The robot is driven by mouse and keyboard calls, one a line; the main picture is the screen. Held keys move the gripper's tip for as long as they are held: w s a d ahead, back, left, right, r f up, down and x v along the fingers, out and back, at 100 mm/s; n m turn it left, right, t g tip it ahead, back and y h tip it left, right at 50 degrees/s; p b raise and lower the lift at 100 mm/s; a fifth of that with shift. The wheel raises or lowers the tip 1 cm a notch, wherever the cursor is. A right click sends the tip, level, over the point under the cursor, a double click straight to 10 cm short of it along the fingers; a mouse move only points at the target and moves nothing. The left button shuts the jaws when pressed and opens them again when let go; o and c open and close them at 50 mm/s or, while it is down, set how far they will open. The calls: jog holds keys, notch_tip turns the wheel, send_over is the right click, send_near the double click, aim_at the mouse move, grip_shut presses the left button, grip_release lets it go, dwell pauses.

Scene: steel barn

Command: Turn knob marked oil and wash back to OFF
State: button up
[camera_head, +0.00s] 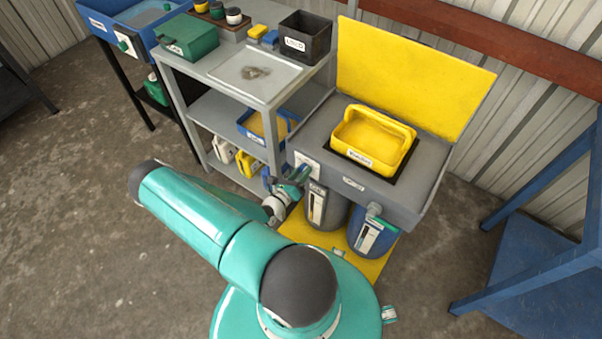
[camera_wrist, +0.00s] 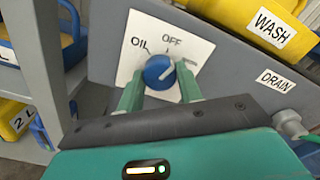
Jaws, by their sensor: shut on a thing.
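The blue knob (camera_wrist: 157,72) sits on a white plate (camera_wrist: 138,38) lettered OIL at left and OFF at top; a third label at right is too small to read. The knob's white mark points up and right, clockwise of OFF, roughly towards the right-hand label. My gripper (camera_wrist: 160,82) is shut on the knob, one green finger on each side. In the head view my gripper (camera_head: 291,187) is at the front left of the grey wash station (camera_head: 430,170), by the white plate (camera_head: 307,165); the knob is not clear there.
A yellow WASH tub (camera_head: 375,153) sits on the station. A grey drum (camera_head: 325,208) and a blue drum (camera_head: 370,236) stand below, with a DRAIN label (camera_wrist: 276,81) above. A grey shelf (camera_head: 222,75) stands close at left. A blue frame (camera_head: 545,240) stands at right.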

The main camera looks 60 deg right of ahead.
jog(key=n, duration=0.4)
dwell(0.5)
jog(key=o, duration=1)
jog(key=shift+a, duration=0.15)
jog(key=a, duration=0.4)
jog(key=w+a, duration=0.1)
jog(key=a, duration=0.4)
jog(key=w+a, duration=0.1)
jog(key=a, duration=0.3)
jog(key=shift+w+a, duration=0.1)
jog(key=shift+a, duration=0.15)
